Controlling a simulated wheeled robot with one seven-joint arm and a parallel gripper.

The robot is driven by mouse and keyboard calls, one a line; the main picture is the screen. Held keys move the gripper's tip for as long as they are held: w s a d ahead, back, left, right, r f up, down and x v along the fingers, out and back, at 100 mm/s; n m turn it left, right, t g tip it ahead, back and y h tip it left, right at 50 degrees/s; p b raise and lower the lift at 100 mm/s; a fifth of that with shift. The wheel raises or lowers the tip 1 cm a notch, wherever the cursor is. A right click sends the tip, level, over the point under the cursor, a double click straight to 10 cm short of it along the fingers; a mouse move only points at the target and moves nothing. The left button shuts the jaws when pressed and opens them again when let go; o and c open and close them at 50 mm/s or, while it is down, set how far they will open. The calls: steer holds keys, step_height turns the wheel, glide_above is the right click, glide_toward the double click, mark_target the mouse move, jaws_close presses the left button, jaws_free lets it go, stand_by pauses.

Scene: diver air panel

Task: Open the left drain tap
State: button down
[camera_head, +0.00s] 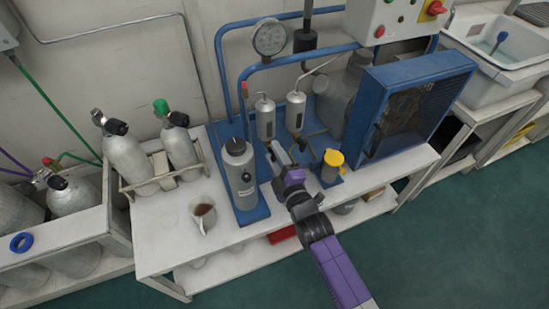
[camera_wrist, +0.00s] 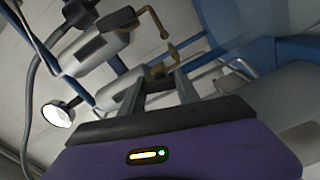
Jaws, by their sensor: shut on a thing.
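Two small grey cylinders hang side by side on the blue-framed panel, the left one (camera_head: 264,118) and the right one (camera_head: 295,111). In the wrist view, brass drain taps show at their ends: one (camera_wrist: 164,68) at my fingertips and another with a bent handle (camera_wrist: 150,22) farther off. My gripper (camera_head: 274,150) is just below the left cylinder in the head view. In the wrist view my gripper (camera_wrist: 162,77) is shut on the nearer brass tap, apparently the left drain tap. The tap's exact turn is hard to tell, and in the head view it is hidden.
A large grey canister (camera_head: 240,175) stands close left of my gripper. A yellow-topped container (camera_head: 332,166) stands close right. A blue guard frame (camera_head: 405,105) is farther right. A mug (camera_head: 204,217) sits on the bench's front left.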

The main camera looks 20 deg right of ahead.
steer(key=shift+n+b, duration=0.45)
steer(key=shift+n, duration=0.25)
steer(key=c, duration=0.9)
jaws_free()
steer(key=shift+s+p, duration=0.5)
steer(key=shift+s, duration=3.45)
